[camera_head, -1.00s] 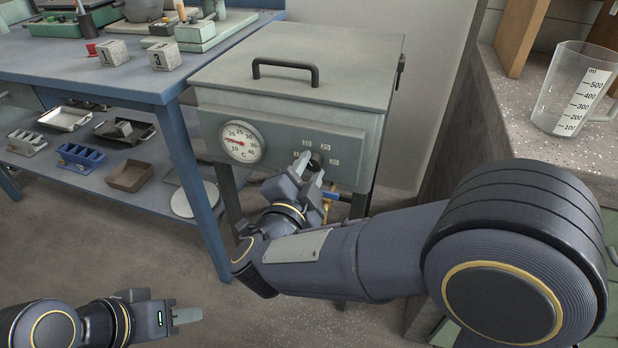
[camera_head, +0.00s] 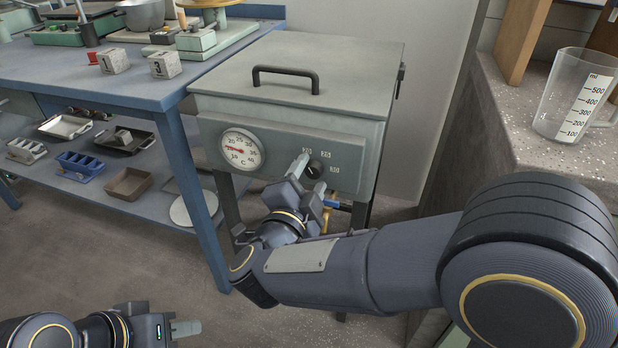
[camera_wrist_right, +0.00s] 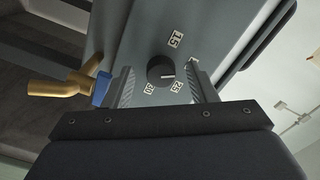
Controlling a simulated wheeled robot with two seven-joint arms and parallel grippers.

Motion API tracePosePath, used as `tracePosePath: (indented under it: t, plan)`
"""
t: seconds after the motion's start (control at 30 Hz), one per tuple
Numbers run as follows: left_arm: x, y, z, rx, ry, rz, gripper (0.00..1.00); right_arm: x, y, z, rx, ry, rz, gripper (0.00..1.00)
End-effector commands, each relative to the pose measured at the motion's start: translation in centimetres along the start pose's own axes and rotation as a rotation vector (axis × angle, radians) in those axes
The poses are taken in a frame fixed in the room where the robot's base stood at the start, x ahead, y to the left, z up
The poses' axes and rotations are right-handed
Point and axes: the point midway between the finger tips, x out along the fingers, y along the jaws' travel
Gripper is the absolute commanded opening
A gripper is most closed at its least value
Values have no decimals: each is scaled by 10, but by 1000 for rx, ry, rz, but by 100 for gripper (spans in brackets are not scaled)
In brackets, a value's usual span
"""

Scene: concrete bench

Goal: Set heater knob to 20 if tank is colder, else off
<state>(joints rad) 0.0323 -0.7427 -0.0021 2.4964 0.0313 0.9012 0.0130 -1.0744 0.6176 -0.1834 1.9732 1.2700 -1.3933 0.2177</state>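The grey tank (camera_head: 290,110) has a flat lid with a black handle. Its round gauge (camera_head: 240,149) has a red needle pointing left and slightly up, toward the low-to-middle numbers; the exact reading is hard to tell. The black heater knob (camera_head: 314,169) sits on the front panel among small white number labels. My left gripper (camera_head: 186,328) is low at left, away from the tank.
A blue bench (camera_head: 120,85) with numbered blocks and trays stands left of the tank. A brass tap with a blue collar (camera_wrist_right: 60,87) is below the panel, close to my right gripper. A measuring jug (camera_head: 570,100) stands on the right counter.

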Motion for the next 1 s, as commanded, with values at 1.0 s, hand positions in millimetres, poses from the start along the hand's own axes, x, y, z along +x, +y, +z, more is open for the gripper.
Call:
tracePosePath:
  t: [1.0]
  plan:
    - [-18,8,-9,0,0,0,36,-78,0,0,-1,1,-1,52]
